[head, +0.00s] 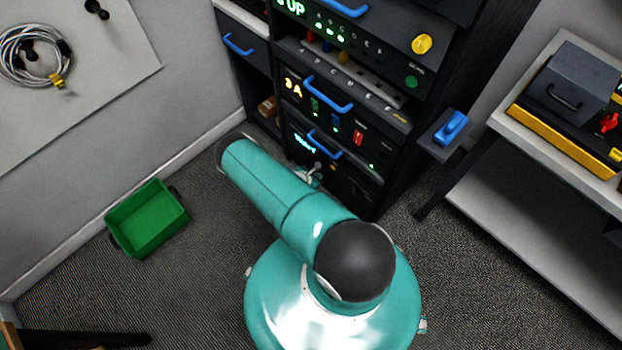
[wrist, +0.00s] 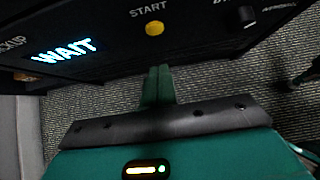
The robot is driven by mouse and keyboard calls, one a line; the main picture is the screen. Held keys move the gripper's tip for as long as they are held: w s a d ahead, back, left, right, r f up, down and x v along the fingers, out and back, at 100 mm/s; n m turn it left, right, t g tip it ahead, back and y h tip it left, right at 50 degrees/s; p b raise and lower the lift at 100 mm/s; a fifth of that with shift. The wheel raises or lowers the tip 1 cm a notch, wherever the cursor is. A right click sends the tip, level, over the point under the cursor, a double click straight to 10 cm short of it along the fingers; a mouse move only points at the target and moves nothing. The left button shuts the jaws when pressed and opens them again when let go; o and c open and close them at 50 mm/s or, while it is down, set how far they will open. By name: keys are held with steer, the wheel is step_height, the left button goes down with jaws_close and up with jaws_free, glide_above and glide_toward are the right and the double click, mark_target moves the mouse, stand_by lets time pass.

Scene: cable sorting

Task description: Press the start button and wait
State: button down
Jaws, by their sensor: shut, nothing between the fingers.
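In the wrist view the start button (wrist: 155,28) is a round yellow button under the word START on a dark panel. A lit display (wrist: 66,51) on that panel reads WAIT. My gripper (wrist: 158,70) has its green fingers shut together with nothing between them. In the picture its tips lie just below the button and the panel's lower edge, with a gap to the button.
The dark rack (head: 398,160) has several units with blue handles. A green bin (head: 148,218) stands on the floor to the left. A coiled cable (head: 35,55) hangs on the wall board. A shelf table (head: 560,235) with a grey box (head: 570,85) stands at right.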

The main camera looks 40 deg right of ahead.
steer(key=v, duration=0.5)
steer(key=shift+a+r, duration=0.1)
steer(key=shift+a, duration=0.05)
